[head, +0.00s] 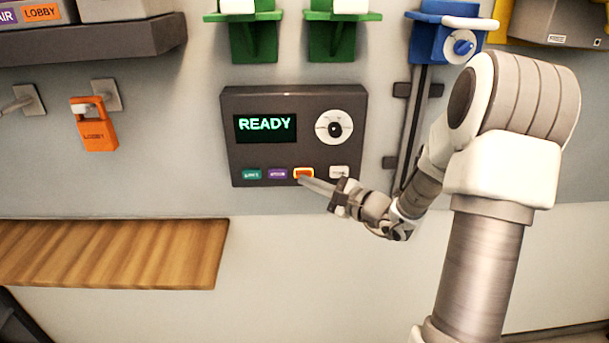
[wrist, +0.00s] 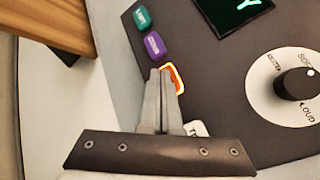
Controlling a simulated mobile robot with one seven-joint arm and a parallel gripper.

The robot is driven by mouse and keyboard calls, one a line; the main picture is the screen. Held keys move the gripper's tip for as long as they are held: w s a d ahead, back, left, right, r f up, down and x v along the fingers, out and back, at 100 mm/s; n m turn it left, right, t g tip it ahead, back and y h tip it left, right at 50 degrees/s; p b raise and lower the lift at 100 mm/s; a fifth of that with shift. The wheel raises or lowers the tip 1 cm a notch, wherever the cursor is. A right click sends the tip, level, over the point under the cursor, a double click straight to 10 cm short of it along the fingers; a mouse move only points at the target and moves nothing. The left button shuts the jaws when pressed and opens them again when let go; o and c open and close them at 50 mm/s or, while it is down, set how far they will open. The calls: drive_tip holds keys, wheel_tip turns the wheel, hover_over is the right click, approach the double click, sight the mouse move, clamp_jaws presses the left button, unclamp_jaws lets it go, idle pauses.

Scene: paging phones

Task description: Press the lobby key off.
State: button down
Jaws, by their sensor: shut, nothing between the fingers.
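The orange key (head: 303,173) sits in the bottom row of the dark wall panel (head: 350,97), with a bright lit edge around it. Its label is too small to read, but its orange matches the orange LOBBY tag. In the wrist view the orange key (wrist: 173,79) is partly hidden behind my fingertips. My gripper (head: 301,180) is shut and empty, its tips at the lower edge of the orange key. In the wrist view the fingertips (wrist: 161,72) overlap the key's left side; I cannot tell whether they touch it. The panel's screen (head: 265,128) reads READY.
A green key (head: 252,175) and a purple key (head: 277,174) are left of the orange one, a white key (head: 339,172) right. A dial (head: 334,127) is above. An orange LOBBY tag (head: 93,125) hangs left. A wooden shelf (head: 110,252) juts out at lower left.

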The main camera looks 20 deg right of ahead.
drive_tip(key=shift+w+d, duration=0.1)
drive_tip(key=shift+w, duration=0.3)
drive_tip(key=shift+s+f+b, duration=0.1)
drive_tip(key=shift+s+b, duration=0.05)
drive_tip(key=shift+b, duration=0.25)
drive_tip(key=shift+s, duration=0.3)
drive_tip(key=s+a+b, duration=0.1)
drive_tip(key=s+b, duration=0.1)
drive_tip(key=s, duration=0.3)
drive_tip(key=shift+s+a, duration=0.4)
